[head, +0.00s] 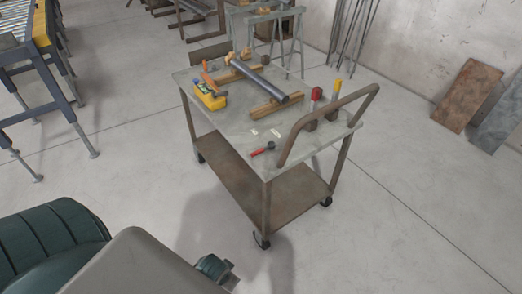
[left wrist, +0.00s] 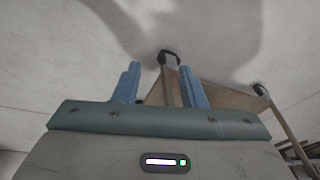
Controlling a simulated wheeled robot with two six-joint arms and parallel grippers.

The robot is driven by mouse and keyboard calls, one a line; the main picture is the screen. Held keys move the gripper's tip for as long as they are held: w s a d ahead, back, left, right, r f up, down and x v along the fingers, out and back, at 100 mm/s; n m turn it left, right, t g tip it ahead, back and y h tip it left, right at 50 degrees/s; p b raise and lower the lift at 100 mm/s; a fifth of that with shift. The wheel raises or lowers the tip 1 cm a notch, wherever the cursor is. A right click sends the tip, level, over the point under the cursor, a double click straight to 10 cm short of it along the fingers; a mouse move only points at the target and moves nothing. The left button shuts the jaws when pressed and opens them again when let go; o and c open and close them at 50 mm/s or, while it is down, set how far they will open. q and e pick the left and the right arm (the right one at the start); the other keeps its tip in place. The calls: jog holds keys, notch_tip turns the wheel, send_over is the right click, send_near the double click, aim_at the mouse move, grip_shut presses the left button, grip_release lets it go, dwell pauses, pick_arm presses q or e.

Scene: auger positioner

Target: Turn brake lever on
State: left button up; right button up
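A small red-handled lever (head: 262,150) with a dark round end sits on the near part of the cart's top in the head view. It looks like the brake lever. Two small pale labels (head: 264,132) lie just behind it; their text is too small to read. My left gripper (head: 220,272) shows partly at the bottom of the head view, in front of the cart and well apart from the lever. In the left wrist view my left gripper (left wrist: 160,78) has its two blue fingers apart with nothing between them. My right gripper is not in view.
The wheeled cart (head: 222,128) carries a grey tube (head: 260,78) on wooden blocks, a yellow tool (head: 210,97), and red and yellow-topped items. Its bent handle rail (head: 318,118) rises beside the lever. A cart caster (left wrist: 169,57) shows beyond my fingers. Floor around the cart is clear.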

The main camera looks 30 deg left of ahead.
pick_arm(q)
notch_tip(320, 180, up, 9)
jog(key=w, duration=0.3)
jog(key=m+g+y, duration=0.1)
jog(key=m+g, duration=0.1)
jog(key=m, duration=0.2)
send_near(258, 151)
jog(key=f, duration=0.2)
jog(key=a+f, duration=0.1)
jog(key=f, duration=0.5)
jog(key=shift+w+a+f, duration=0.15)
jog(key=shift+w+a, duration=0.1)
jog(key=shift+w, duration=0.05)
grip_shut()
